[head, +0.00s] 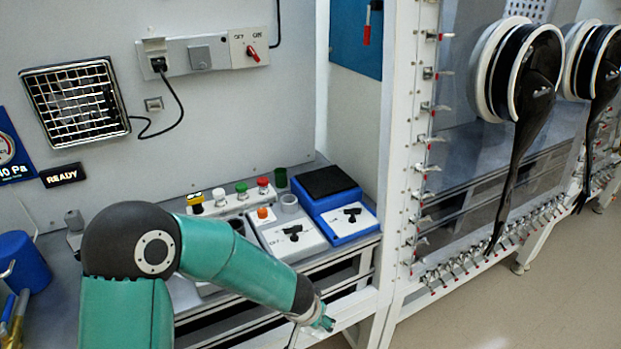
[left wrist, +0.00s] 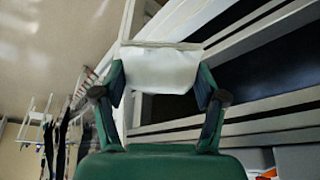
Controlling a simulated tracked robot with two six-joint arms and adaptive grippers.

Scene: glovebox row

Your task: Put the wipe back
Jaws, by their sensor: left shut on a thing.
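My left gripper (left wrist: 160,84) is shut on the white wipe (left wrist: 162,66), which spans between its two green fingers in the left wrist view. The wipe looks like a flat, pale piece with a thin edge along its top. In the head view, my green left arm reaches right and down, and the left gripper (head: 325,321) is beside the white front frame of the bench, near its right end. The wipe is hard to tell from the white frame there. My right gripper is not in view.
The bench holds a blue box with a black top (head: 325,182), a grey device (head: 290,237) and a row of coloured caps (head: 241,189). A white post with several valves (head: 420,165) stands right of the gripper. Black gloves (head: 530,75) hang further right. The floor (head: 480,290) is clear.

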